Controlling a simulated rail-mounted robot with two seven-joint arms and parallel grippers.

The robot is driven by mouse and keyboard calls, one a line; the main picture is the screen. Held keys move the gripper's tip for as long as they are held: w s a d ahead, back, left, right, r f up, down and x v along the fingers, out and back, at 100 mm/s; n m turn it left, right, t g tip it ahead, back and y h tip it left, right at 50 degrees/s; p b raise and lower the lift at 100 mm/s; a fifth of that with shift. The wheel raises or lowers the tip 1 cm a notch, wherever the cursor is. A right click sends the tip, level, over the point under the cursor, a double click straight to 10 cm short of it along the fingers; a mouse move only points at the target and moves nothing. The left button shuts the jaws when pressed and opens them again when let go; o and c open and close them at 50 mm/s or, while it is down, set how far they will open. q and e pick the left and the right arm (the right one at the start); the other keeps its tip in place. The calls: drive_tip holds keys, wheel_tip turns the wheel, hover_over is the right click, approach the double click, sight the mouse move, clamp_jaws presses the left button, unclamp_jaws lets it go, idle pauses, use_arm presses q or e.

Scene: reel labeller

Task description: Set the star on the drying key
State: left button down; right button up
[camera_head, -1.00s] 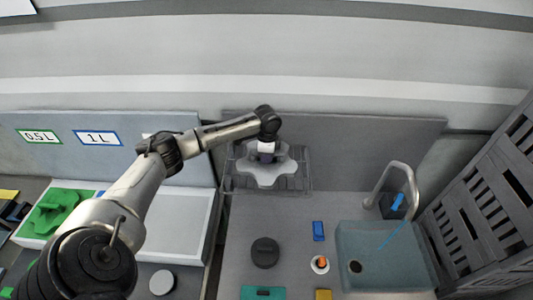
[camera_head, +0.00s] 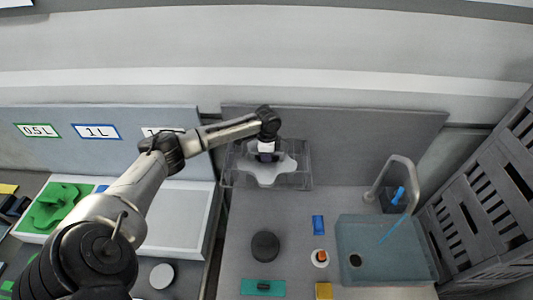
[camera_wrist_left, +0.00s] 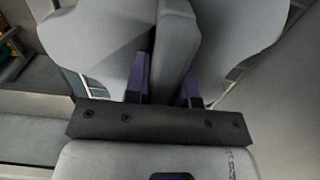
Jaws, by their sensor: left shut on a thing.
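The star (camera_head: 268,174) is a light grey, lobed piece at the back of the counter. My left gripper (camera_head: 266,157) is shut on it from above. In the left wrist view, purple fingertips (camera_wrist_left: 163,82) close on a grey upright fin of the star (camera_wrist_left: 95,40), which fills much of that view. I cannot tell whether the star touches the rack, and no separate key shows. My right gripper is not in view.
A sink basin (camera_head: 385,262) with a tap (camera_head: 405,165) is at the right, beside a grey slatted crate (camera_head: 490,200). A dark round puck (camera_head: 265,246) and a blue block (camera_head: 318,225) lie on the counter. A white tray (camera_head: 165,225) is left. A backboard (camera_head: 340,135) stands behind.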

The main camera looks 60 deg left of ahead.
use_arm(q)
drive_tip(key=shift+r, duration=0.1)
drive_tip(key=c, duration=0.9)
unclamp_jaws()
drive_tip(key=shift+r+b, duration=1.7)
drive_tip(key=shift+r, duration=5.2)
drive_tip(key=shift+w, duration=0.1)
